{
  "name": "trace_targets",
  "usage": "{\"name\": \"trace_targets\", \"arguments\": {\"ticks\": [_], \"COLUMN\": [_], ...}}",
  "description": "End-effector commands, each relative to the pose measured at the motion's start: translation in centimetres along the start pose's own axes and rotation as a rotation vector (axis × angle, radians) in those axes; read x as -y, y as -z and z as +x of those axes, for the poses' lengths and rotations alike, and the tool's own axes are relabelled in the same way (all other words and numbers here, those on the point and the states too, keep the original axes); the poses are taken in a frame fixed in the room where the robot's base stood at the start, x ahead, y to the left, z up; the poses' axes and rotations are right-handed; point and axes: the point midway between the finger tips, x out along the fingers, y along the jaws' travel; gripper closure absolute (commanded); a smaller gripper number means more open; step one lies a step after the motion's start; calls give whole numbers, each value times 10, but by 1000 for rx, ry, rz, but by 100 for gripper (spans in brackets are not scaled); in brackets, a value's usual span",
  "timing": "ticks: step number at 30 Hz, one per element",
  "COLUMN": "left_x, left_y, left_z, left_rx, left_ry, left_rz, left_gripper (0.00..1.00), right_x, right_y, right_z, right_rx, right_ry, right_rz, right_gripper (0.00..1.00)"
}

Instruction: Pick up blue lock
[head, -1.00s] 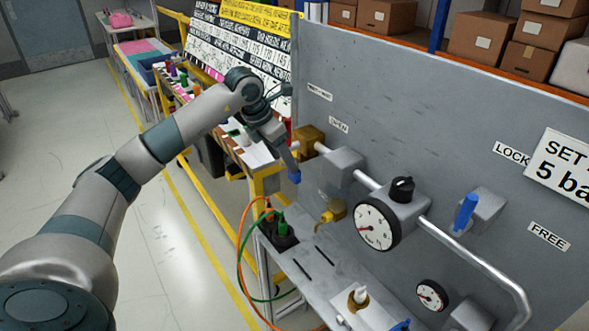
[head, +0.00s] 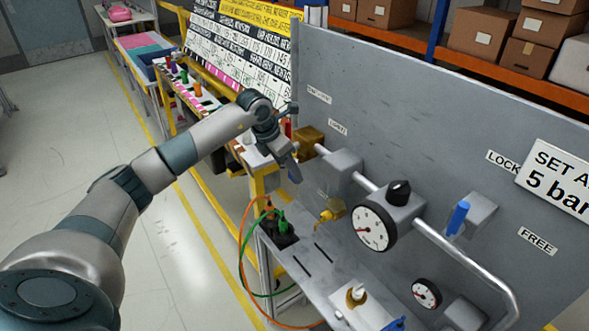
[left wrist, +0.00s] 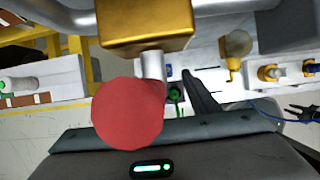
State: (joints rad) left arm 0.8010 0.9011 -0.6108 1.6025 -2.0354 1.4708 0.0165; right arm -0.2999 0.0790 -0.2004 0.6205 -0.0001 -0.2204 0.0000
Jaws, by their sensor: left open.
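I cannot tell which blue part is the lock. A blue lever (head: 458,218) stands upright on a grey block on the panel, between the LOCK and FREE labels. Another blue part (head: 397,324) shows at the bottom edge of the head view. My left gripper (head: 292,172) is open and hangs beside the panel's left end, near a brass block (head: 308,140), far from the blue lever. In the left wrist view the brass block (left wrist: 147,22) and a round red knob (left wrist: 128,112) are close in front and hide part of the gripper. A small blue part (left wrist: 311,66) is at the right edge.
The grey panel (head: 400,125) carries a pipe, a large gauge (head: 372,228) and a small gauge (head: 426,292). A black socket box (head: 281,236) with orange and green cables sits on the shelf below. Open floor (head: 150,250) lies to the left.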

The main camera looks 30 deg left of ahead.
Motion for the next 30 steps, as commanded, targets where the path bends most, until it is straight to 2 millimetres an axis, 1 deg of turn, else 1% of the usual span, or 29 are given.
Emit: {"name": "trace_targets", "arguments": {"ticks": [1,6,20,21,23,24,26,30], "left_x": [2,1,1,1,1,1,1,0], "left_y": [-1,0,0,0,0,0,0,0], "left_z": [5,16,17,17,17,17,17,17], "left_rx": [-3,-1,0,0,0,0,0,0], "left_ry": [3,1,0,0,0,0,0,0], "left_rz": [-1,1,1,1,1,1,1,1], "left_gripper": [45,45,45,55,69,79,92,92], "right_x": [0,0,0,0,0,0,0,0], "right_y": [1,1,1,1,1,1,1,1], "right_z": [-6,-9,-8,-8,-8,-8,-8,-8], "right_rx": [0,0,0,0,0,0,0,0], "right_ry": [0,0,0,0,0,0,0,0], "right_rz": [0,0,1,1,1,1,0,1], "right_gripper": [69,69,69,69,69,69,69,69]}}
